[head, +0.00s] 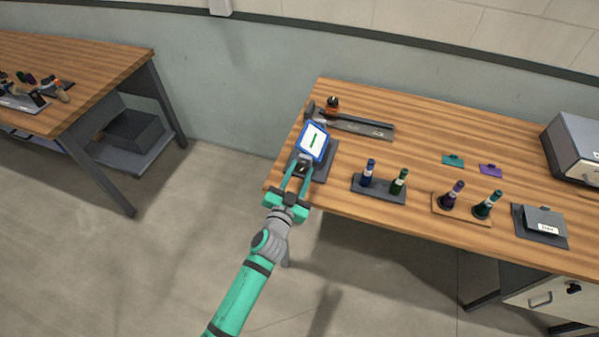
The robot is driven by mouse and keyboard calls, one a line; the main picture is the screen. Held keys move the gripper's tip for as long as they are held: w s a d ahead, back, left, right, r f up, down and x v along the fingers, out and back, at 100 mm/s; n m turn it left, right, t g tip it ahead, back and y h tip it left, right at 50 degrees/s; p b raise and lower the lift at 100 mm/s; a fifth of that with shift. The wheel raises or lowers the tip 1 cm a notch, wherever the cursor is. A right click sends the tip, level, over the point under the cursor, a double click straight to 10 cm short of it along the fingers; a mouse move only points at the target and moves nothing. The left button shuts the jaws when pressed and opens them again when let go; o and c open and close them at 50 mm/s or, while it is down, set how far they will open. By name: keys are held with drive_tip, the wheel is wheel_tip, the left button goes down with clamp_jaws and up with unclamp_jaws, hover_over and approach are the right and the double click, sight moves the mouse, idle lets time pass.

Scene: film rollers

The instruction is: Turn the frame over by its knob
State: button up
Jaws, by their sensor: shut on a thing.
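The frame (312,141) has a blue border and a white face with a small green mark. It stands tilted above a dark base plate (325,165) at the left end of the wooden workbench. My gripper (297,173) reaches in from the front and is shut at the frame's near side. The knob is too small and too covered by the fingers to make out, but the fingers close where it sits.
To the right stand a dark rack with blue and green rollers (378,188), a wooden tray with rollers (461,209), and a grey box (575,148).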

drive_tip(key=m, duration=0.5)
drive_tip(key=shift+d+m, duration=0.1)
drive_tip(key=shift+m, duration=0.2)
drive_tip(key=m, duration=0.5)
drive_tip(key=shift+f+m, duration=0.1)
drive_tip(key=shift+m, duration=0.2)
drive_tip(key=o, duration=1.1)
drive_tip(key=shift+c, duration=0.2)
drive_tip(key=v, duration=1.1)
